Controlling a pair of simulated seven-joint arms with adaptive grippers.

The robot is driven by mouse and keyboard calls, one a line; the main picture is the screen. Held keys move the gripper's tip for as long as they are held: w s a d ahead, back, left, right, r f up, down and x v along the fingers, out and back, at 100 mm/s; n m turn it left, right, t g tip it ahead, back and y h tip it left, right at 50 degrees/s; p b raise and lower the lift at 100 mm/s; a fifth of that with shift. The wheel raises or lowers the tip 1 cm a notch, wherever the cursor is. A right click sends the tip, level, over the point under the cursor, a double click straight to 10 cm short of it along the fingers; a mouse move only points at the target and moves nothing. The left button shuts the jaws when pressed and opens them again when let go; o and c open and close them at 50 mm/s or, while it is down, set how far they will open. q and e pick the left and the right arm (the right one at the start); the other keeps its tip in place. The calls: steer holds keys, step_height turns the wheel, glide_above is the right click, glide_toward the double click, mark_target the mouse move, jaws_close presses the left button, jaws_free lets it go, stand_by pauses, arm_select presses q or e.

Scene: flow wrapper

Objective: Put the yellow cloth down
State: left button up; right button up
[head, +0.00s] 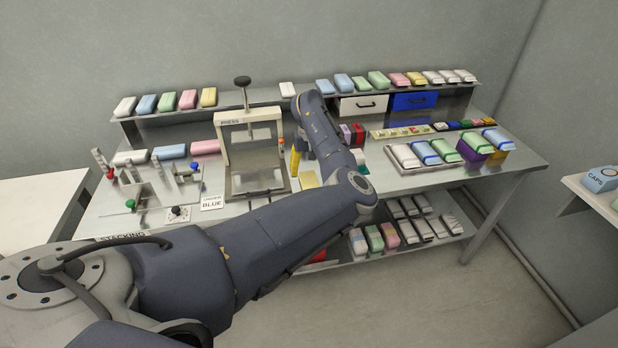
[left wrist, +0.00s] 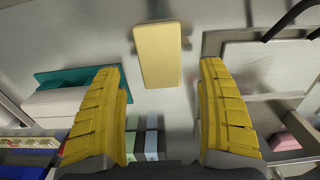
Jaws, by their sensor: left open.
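The yellow cloth (head: 309,180) is a pale yellow rectangle on the metal bench, just right of the press and partly hidden by my left arm. In the left wrist view the cloth (left wrist: 157,50) lies flat beyond my fingertips, centred between them. My left gripper (left wrist: 159,70) has yellow ribbed fingers spread wide, with nothing held between them. In the head view one yellow finger of the left gripper (head: 296,162) shows between the press and my forearm. My right gripper is in neither view.
The press (head: 250,130) stands close on the left of the gripper. In the wrist view a white block with a teal edge (left wrist: 75,90) lies left of the cloth. A white tray (head: 398,165) of wrapped bars is to the right. A shelf of coloured bars (head: 188,99) runs behind.

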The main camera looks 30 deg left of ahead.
mark_target(309, 179)
arm_select(q)
step_height(309, 179, up, 7)
stand_by(0.3)
steer(key=shift+f, duration=0.1)
stand_by(0.4)
